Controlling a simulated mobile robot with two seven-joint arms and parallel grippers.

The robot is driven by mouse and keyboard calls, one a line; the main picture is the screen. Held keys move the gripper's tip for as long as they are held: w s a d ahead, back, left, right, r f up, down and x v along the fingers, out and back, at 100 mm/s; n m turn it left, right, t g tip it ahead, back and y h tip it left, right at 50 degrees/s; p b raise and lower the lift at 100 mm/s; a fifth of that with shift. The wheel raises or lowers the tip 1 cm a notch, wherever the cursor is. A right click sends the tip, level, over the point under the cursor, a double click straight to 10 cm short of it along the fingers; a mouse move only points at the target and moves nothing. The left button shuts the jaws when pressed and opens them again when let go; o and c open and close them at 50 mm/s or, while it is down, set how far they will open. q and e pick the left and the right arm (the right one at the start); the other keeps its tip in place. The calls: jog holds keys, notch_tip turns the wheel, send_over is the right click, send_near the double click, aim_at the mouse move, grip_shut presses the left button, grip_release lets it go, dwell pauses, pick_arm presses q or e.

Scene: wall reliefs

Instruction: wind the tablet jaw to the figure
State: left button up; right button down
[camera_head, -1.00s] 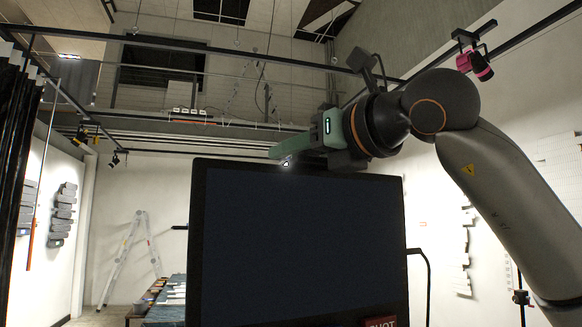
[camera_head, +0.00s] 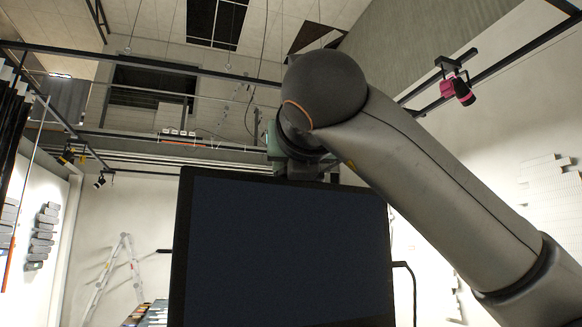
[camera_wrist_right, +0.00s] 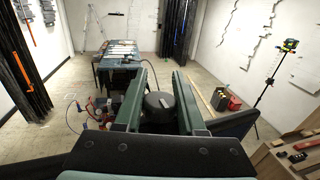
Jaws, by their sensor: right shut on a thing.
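The tablet is a large dark screen (camera_head: 285,255) with a black frame, standing upright in the head view. My right gripper (camera_head: 273,140) is at its top edge, mostly hidden behind my wrist and forearm. In the right wrist view my right gripper (camera_wrist_right: 160,90) has its two green fingers on either side of a round black knob (camera_wrist_right: 159,102) and is shut on it. The clamping jaw itself cannot be made out, and no figure can be identified for certain. My left gripper is not in view.
A ladder (camera_head: 118,275) leans near the back wall. A table with flat pieces (camera_wrist_right: 121,50) stands beyond the gripper. A tripod stand (camera_wrist_right: 276,68) and a toolbox (camera_wrist_right: 227,99) are at right. Grey reliefs (camera_head: 42,237) hang on the left wall.

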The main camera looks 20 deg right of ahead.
dwell(0.3)
jog(key=c, duration=0.5)
grip_release()
jog(key=s+a+b, duration=0.2)
jog(key=s+b, duration=0.1)
jog(key=s, duration=0.9)
jog(key=shift+s+a, duration=0.15)
